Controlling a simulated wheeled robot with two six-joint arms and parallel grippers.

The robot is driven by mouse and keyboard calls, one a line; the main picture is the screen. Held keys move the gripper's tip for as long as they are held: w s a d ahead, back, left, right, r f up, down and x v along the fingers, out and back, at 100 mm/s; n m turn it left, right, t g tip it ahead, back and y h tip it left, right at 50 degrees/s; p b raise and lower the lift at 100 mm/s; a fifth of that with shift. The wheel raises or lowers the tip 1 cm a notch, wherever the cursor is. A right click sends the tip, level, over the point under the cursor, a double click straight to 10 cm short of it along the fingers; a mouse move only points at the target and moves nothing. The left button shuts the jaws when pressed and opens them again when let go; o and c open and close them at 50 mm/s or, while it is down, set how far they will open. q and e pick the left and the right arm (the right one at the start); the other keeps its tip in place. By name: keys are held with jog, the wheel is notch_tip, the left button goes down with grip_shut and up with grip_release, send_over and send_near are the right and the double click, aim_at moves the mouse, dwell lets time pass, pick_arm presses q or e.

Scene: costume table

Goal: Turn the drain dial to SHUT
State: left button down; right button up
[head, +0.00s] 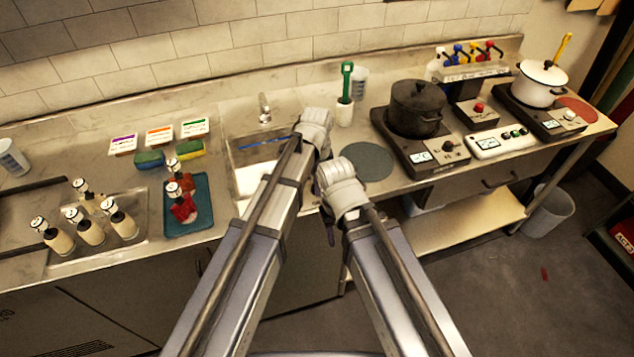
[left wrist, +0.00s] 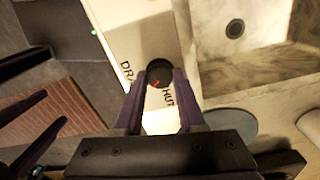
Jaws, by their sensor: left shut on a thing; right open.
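The drain dial (left wrist: 159,71) is a small round black knob with a red mark, set on a pale panel in the left wrist view. The letters DRA show to its left and HUT just below right; the rest of the lettering is covered. The red mark points to the lower part of the knob, towards the lower left. My left gripper (left wrist: 160,82) is shut on the dial, one dark finger on each side. In the head view my left gripper (head: 316,122) is beside the sink and hides the dial. My right gripper (head: 338,172) is open and empty nearby.
The sink (head: 240,142) lies left of my grippers. A grey round mat (head: 368,162) and a black pot (head: 416,105) on a hot plate are to the right. A green-handled brush (head: 346,85) stands behind. Bottles (head: 88,228) and a blue tray (head: 203,187) are at left.

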pick_arm(q)
jog(key=n, duration=0.5)
jog(key=shift+n, duration=0.3)
jog(key=n, duration=0.5)
jog(key=shift+n, duration=0.3)
jog(key=c, duration=0.5)
grip_release()
notch_tip(320, 180, up, 8)
jog(key=p, duration=0.8)
jog(key=shift+f, duration=0.1)
